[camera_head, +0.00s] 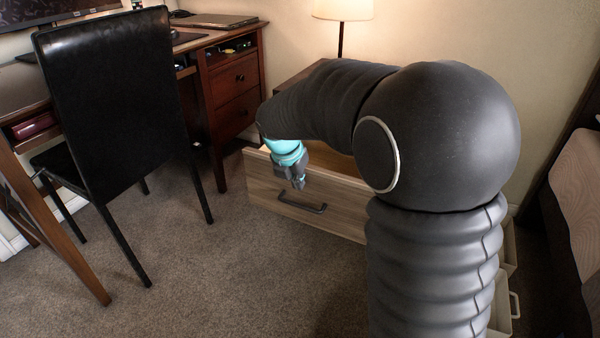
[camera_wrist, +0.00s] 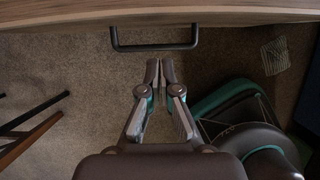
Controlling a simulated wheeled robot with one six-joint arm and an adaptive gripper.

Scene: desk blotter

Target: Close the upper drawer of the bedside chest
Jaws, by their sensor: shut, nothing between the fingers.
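The upper drawer (camera_head: 320,207) of the bedside chest has a light wood front and stands pulled out, its open top partly showing behind my arm. Its dark bar handle (camera_head: 303,203) is on the front face. In the wrist view the drawer (camera_wrist: 240,14) crosses the top edge, with the black handle (camera_wrist: 155,47) sticking out below it. My gripper (camera_head: 298,185) is shut and empty, in front of the drawer face and near the handle. In the wrist view its closed fingertips (camera_wrist: 160,65) point at the handle, with a small gap. My arm hides most of the chest.
A black chair (camera_head: 110,100) and a dark wood desk (camera_head: 235,90) stand at the left. A lamp (camera_head: 342,10) is behind. Pale containers with handles (camera_head: 503,310) show at the lower right, near a bed (camera_head: 580,190). Carpet in front of the drawer is clear.

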